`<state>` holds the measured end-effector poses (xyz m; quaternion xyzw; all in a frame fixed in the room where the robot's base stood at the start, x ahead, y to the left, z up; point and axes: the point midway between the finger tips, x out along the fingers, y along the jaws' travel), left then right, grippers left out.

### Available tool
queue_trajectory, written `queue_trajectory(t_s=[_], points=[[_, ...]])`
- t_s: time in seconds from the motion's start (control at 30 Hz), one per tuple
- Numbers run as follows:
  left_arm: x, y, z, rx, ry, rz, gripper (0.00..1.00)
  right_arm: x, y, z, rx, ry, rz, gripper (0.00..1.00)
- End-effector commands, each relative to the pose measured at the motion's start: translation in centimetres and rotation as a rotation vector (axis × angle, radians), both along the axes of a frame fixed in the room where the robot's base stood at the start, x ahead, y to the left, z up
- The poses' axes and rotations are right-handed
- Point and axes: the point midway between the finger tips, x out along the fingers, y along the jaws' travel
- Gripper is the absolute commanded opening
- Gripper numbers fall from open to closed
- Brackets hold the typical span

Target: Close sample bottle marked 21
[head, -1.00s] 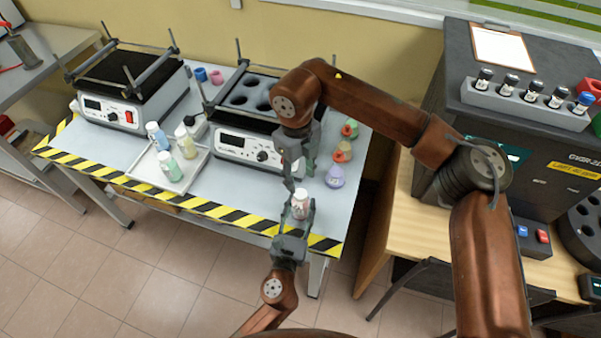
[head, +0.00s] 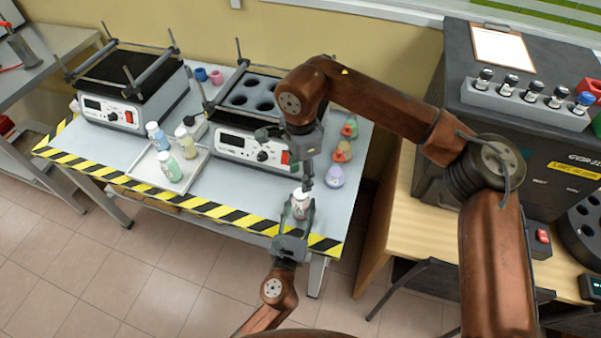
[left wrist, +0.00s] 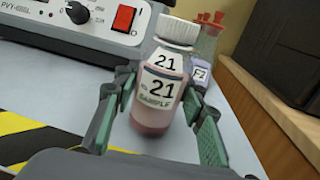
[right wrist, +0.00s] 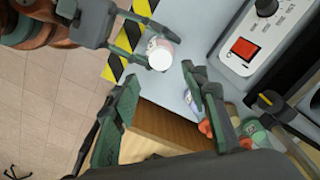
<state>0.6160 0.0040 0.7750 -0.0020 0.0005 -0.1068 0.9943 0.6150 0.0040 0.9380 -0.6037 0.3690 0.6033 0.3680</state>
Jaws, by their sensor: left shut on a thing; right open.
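The sample bottle marked 21 (left wrist: 155,100) stands upright near the table's front right corner, with pinkish contents and a white cap (left wrist: 178,29) on top. It also shows in the head view (head: 300,204). My left gripper (left wrist: 158,118) is shut on the bottle's body, one finger on each side. My right gripper (head: 290,160) is open and empty, above and behind the bottle in the head view. In the right wrist view the cap (right wrist: 161,54) lies just beyond and between the open fingertips (right wrist: 160,80). How tightly the cap sits cannot be told.
Conical flasks (head: 335,176) with coloured contents stand right of the bottle. A hotplate-like device (head: 240,148) with round wells stands behind. A white tray (head: 140,178) with several bottles is to the left. Yellow-black tape (head: 240,217) marks the table's front edge.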

Motion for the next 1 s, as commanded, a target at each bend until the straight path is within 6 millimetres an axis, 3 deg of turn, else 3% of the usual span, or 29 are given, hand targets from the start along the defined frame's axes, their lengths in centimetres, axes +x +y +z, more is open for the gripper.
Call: queue_trajectory(t_s=[0.27, 0.7, 1.0], points=[[0.0, 0.0, 0.0, 0.0, 0.001, 0.0, 0.0, 0.0, 0.0, -0.4, 0.0, 0.001, -0.002, 0.41], [0.0, 0.0, 0.0, 0.0, 0.001, 0.0, 0.0, 0.0, 0.0, -6.3, -0.003, 0.001, -0.002, 0.41], [0.0, 0.0, 0.0, 0.0, 0.001, 0.0, 0.0, 0.0, 0.0, -8.0, -0.001, 0.0, -0.003, 0.41]])
